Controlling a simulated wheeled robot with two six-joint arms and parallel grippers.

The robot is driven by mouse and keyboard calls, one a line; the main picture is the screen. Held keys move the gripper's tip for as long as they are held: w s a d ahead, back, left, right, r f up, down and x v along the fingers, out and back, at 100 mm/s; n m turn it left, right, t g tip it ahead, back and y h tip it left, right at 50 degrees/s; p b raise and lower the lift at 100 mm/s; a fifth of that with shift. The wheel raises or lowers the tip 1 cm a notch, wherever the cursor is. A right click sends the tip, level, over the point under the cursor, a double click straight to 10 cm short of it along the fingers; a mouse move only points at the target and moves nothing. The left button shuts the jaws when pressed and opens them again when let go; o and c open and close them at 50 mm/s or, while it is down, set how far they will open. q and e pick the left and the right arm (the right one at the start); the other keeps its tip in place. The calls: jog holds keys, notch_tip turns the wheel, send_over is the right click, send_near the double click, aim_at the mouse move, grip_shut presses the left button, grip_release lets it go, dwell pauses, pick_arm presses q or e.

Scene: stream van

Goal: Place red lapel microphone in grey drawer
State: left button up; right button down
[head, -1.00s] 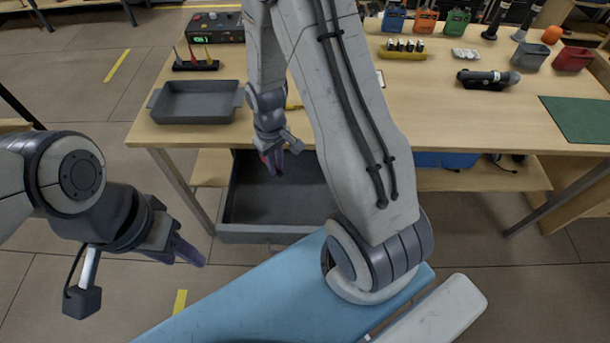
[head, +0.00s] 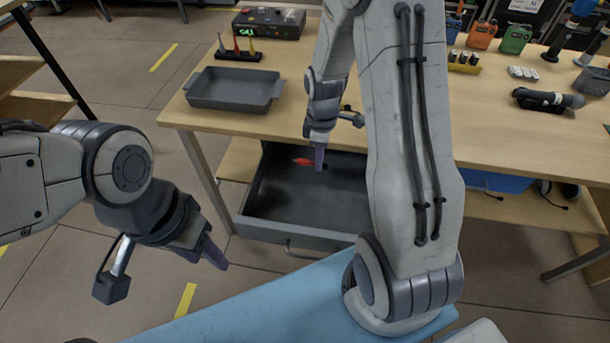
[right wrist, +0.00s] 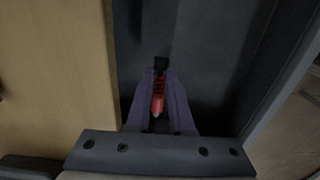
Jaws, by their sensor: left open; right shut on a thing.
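The red lapel microphone (head: 303,162) shows beside my right gripper (head: 319,158), over the open grey drawer (head: 290,205) under the table. In the right wrist view the microphone (right wrist: 158,92) lies between the two fingers of my right gripper (right wrist: 160,105), its black end pointing away from me. The gripper is shut on it. The drawer's dark floor (right wrist: 215,70) is behind it; I cannot tell whether the microphone touches that floor. My left gripper (head: 215,255) is open and empty, in front and left of the drawer.
A grey tray (head: 235,90) stands on the wooden table (head: 300,90) above the drawer. The table's front edge runs close beside my right gripper. A black handheld microphone (head: 548,99) lies at the right. The floor left of the drawer is clear.

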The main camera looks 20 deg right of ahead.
aim_at(303, 164)
jog(key=a+f, duration=0.1)
jog(key=w+a, duration=0.1)
jog(key=a+f, duration=0.1)
jog(key=a, duration=0.1)
jog(key=shift+w+f, duration=0.35)
jog(key=shift+f, duration=1.9)
jog(key=shift+f+b, duration=0.2)
jog(key=shift+b, duration=0.1)
jog(key=c, duration=0.8)
grip_release()
jog(key=shift+r, duration=0.1)
